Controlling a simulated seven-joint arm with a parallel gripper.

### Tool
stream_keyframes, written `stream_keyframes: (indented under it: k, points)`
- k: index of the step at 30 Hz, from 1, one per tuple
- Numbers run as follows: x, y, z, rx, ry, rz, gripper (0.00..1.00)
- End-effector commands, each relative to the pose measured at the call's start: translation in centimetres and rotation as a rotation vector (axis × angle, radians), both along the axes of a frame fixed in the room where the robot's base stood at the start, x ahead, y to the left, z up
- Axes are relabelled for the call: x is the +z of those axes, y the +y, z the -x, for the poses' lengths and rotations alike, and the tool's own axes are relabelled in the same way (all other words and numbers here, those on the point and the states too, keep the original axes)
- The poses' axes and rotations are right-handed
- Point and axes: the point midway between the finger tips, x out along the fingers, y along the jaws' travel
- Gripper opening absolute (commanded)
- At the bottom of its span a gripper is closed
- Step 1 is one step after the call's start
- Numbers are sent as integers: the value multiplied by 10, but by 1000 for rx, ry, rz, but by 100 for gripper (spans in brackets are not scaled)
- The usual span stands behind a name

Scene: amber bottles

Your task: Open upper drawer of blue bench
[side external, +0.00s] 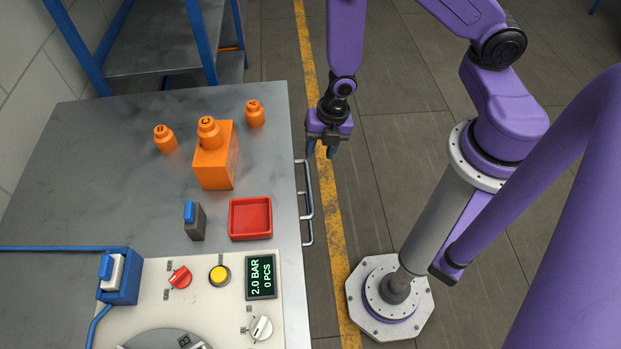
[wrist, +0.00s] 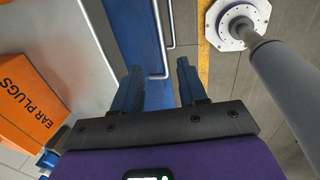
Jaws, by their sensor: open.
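The blue bench has a grey metal top (side external: 110,200). Its blue drawer front (wrist: 132,40) shows in the wrist view. Two silver bar handles stick out from the front: the nearer, larger upper handle (wrist: 161,50) and the lower handle (wrist: 172,25). In the side view the handles (side external: 309,200) show past the bench's right edge. My gripper (side external: 321,150) is open and empty, pointing down beside that edge, near the far end of the handles. In the wrist view, the end of the upper handle appears between my fingertips (wrist: 158,72); whether it touches them I cannot tell.
On the bench stand an orange ear plugs box (side external: 215,165), orange bottles (side external: 165,139), a red tray (side external: 250,235) and a grey-and-blue object (side external: 195,220). A control panel (side external: 215,310) is at the near end. The floor right of the bench is clear along the yellow line (side external: 325,200).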

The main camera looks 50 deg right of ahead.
Motion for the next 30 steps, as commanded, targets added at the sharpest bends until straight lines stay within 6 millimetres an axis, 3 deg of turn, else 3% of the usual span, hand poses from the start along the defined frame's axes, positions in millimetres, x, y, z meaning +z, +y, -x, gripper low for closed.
stream_keyframes:
  k: [21, 30]
  points:
    - [-96, 12, -12, 0, 2, 2, 42]
    - [-122, 17, -16, 0, -1, 1, 42]
